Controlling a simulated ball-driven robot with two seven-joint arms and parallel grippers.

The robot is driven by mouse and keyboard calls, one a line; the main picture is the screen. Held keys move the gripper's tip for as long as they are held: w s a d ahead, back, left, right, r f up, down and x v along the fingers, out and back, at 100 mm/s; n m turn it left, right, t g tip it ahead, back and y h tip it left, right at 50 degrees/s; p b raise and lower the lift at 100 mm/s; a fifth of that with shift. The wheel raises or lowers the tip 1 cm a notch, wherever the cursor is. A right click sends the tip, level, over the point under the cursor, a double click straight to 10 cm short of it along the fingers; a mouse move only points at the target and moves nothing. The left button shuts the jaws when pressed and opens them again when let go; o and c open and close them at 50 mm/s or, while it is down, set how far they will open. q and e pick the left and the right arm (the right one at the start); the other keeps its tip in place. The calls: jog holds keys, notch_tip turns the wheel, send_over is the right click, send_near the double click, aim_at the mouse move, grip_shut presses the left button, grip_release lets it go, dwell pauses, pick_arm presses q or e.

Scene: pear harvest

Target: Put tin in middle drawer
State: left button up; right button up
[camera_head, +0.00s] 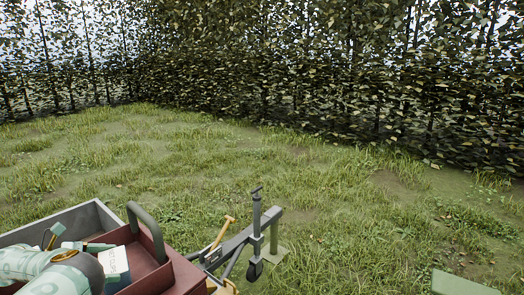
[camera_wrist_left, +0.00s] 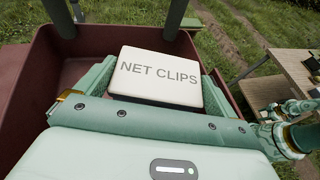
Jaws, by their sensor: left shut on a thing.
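My left gripper (camera_wrist_left: 157,88) is shut on a pale, box-shaped tin (camera_wrist_left: 160,72) with "NET CLIPS" on its lid. The green fingers sit on either side of it. In the head view the tin (camera_head: 115,263) shows pale on top with a dark side, close to the left hand (camera_head: 85,247), partly behind my arm. It is over a dark red open box (camera_wrist_left: 28,75); whether it touches the box floor I cannot tell. I cannot make out a middle drawer in either view. I cannot identify my right gripper.
The red box (camera_head: 178,275) has a dark upright handle (camera_head: 146,232) and stands beside a grey-walled bed (camera_head: 103,214). A trailer hitch with a jack (camera_head: 257,225) projects beyond it. A wooden surface (camera_wrist_left: 293,65) is at the wrist view's right. Open grass lies ahead, before a hedge.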

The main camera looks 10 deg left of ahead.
pick_arm(q)
jog(key=b+x, duration=0.1)
jog(key=x, duration=0.1)
jog(key=f+b+x, duration=0.1)
jog(key=b+x, duration=0.1)
jog(key=x, duration=0.1)
jog(key=b+x, duration=0.2)
jog(key=shift+a+f, duration=0.25)
pick_arm(e)
notch_tip(320, 180, down, 6)
jog(key=w, duration=0.1)
pick_arm(q)
notch_tip(320, 180, up, 10)
jog(key=p, duration=0.5)
jog(key=shift+p, duration=0.3)
pick_arm(e)
jog(key=r, duration=0.5)
jog(key=shift+s+r, duration=0.2)
jog(key=shift+r, duration=0.2)
pick_arm(q)
jog(key=shift+s+a, duration=0.1)
jog(key=shift+s, duration=0.05)
pick_arm(e)
jog(key=shift+w, duration=0.1)
